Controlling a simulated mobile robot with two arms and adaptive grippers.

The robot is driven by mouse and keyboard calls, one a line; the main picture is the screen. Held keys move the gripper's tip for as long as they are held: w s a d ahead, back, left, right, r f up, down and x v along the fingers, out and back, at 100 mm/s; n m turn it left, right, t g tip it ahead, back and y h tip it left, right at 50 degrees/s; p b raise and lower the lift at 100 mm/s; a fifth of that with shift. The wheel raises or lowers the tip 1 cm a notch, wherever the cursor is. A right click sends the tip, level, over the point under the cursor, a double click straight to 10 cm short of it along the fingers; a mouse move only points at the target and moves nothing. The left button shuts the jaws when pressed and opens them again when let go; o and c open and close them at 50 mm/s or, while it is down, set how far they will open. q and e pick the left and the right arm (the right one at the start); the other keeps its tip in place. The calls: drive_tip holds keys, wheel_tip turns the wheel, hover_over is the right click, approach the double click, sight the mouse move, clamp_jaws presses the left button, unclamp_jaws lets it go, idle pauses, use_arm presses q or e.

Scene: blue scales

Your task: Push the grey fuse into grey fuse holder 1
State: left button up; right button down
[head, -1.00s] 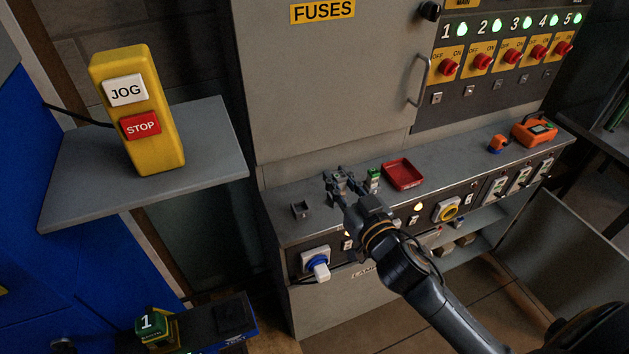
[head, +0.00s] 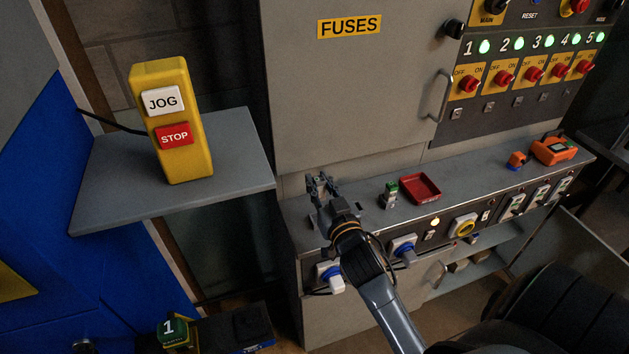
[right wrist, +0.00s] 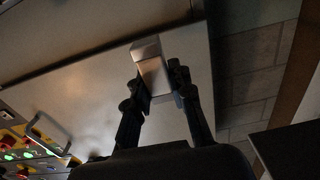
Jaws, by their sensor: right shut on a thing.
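My right gripper (head: 322,184) is over the left end of the grey ledge, its fingers pointing away from me. In the right wrist view the gripper (right wrist: 158,84) is shut on the grey fuse (right wrist: 154,76), a light grey block between the two fingers. In the head view the fuse is too small and dark to make out clearly. The grey fuse holder at the left end of the ledge is mostly hidden behind the gripper, so I cannot tell whether the fuse touches it. My left gripper is not in view.
A shelf (head: 105,190) with the yellow JOG/STOP box (head: 178,110) is at the left.

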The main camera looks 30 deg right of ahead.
drive_tip(key=shift+w+a+f, duration=0.1)
drive_tip(key=shift+w, duration=0.05)
drive_tip(key=shift+f+b, duration=1.9)
drive_tip(key=shift+f, duration=1.05)
use_arm(q)
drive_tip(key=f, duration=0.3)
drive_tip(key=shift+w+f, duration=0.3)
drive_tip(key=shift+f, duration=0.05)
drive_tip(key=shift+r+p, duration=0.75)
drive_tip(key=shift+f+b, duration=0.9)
drive_tip(key=shift+b, duration=0.05)
use_arm(e)
drive_tip(key=shift+f, duration=1.2)
drive_tip(key=c, duration=1.1)
unclamp_jaws()
